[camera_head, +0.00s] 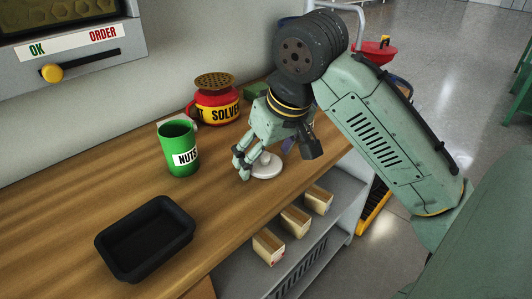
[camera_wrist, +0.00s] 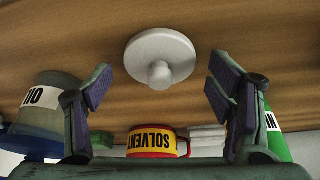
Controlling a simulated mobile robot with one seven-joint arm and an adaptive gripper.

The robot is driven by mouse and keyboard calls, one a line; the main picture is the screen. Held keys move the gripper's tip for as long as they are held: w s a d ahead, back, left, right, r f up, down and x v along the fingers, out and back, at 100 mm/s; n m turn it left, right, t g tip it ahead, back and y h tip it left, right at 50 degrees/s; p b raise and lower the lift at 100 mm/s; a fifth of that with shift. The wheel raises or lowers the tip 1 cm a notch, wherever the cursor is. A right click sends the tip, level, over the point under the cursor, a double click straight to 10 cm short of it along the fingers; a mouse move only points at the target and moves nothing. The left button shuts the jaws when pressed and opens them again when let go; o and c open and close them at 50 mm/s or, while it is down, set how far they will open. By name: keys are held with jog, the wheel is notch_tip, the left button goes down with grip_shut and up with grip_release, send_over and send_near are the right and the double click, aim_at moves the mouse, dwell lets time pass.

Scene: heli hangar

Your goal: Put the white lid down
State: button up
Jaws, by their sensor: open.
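The white lid (camera_head: 267,166) is a round disc with a small knob on top. It lies flat on the wooden workbench (camera_head: 95,200), near the front edge. In the wrist view the lid (camera_wrist: 160,55) shows knob toward the camera, centred just beyond the fingertips. My gripper (camera_head: 249,170) is just above and beside the lid in the head view. In the wrist view my gripper (camera_wrist: 160,88) has its fingers spread wide, with a gap on both sides of the knob. It holds nothing.
A green NUTS can (camera_head: 177,150) and a red and yellow SOLVENT pot (camera_head: 215,102) stand behind the lid. A black tray (camera_head: 146,238) sits at the front left. Small boxes (camera_head: 295,220) are on a shelf below.

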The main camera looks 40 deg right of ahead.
jog(key=shift+r, duration=0.25)
jog(key=v, duration=1.1)
jog(key=shift+s+r, duration=0.25)
jog(key=shift+r, duration=0.1)
